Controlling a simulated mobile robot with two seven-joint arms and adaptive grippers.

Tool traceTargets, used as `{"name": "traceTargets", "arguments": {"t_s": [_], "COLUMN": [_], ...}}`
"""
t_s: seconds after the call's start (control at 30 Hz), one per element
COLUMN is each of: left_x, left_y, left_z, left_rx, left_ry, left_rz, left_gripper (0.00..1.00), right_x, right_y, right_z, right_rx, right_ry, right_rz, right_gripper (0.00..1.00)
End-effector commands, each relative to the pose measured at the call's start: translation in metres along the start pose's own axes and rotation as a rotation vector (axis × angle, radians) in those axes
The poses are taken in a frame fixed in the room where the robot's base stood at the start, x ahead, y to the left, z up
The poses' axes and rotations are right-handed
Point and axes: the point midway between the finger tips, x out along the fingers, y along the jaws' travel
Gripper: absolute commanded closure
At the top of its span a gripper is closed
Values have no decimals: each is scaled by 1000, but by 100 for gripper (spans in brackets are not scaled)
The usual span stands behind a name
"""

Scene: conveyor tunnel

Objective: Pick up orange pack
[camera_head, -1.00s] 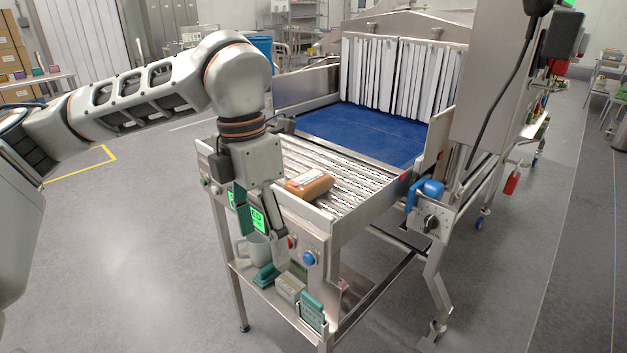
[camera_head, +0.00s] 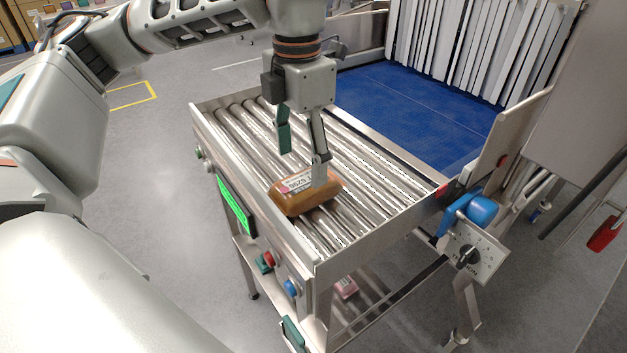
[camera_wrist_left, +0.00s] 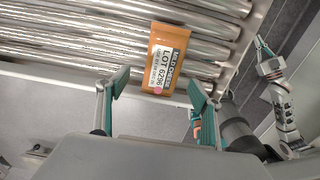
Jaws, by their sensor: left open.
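The orange pack (camera_head: 288,203) lies on the metal rollers near the front side of the conveyor. Its white label faces up. In the left wrist view the orange pack (camera_wrist_left: 165,50) lies ahead of the fingertips, roughly between their lines, with its label readable. My left gripper (camera_head: 304,163) points down over the pack, open and empty. One finger overlaps the pack's far right part in the head view; I cannot tell whether it touches. The left gripper's spread fingers also show in the left wrist view (camera_wrist_left: 157,88). My right gripper does not show in the head view.
The roller bed (camera_head: 375,160) is otherwise clear and edged by metal rails. A blue belt (camera_head: 420,110) and white strip curtain lie behind. A blue box and dial (camera_head: 468,255) sit at the right corner. A jointed grey part (camera_wrist_left: 278,95) at the wrist view's right is unclear.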

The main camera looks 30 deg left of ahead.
Motion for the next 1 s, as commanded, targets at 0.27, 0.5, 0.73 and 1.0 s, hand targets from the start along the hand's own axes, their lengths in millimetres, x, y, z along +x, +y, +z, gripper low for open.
{"name": "traceTargets", "arguments": {"t_s": [0.27,0.5,0.73,1.0], "left_x": [31,61,65,65], "left_y": [-3,-4,-4,-4], "left_z": [4,8,8,8], "left_rx": [1,1,1,1], "left_ry": [5,2,0,0], "left_rz": [-2,-2,-1,-1], "left_gripper": [35,35,35,87], "right_x": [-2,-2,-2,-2], "right_y": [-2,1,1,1], "right_z": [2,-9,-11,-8], "right_rx": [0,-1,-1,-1], "right_ry": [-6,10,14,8], "right_rz": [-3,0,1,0], "right_gripper": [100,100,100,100]}}
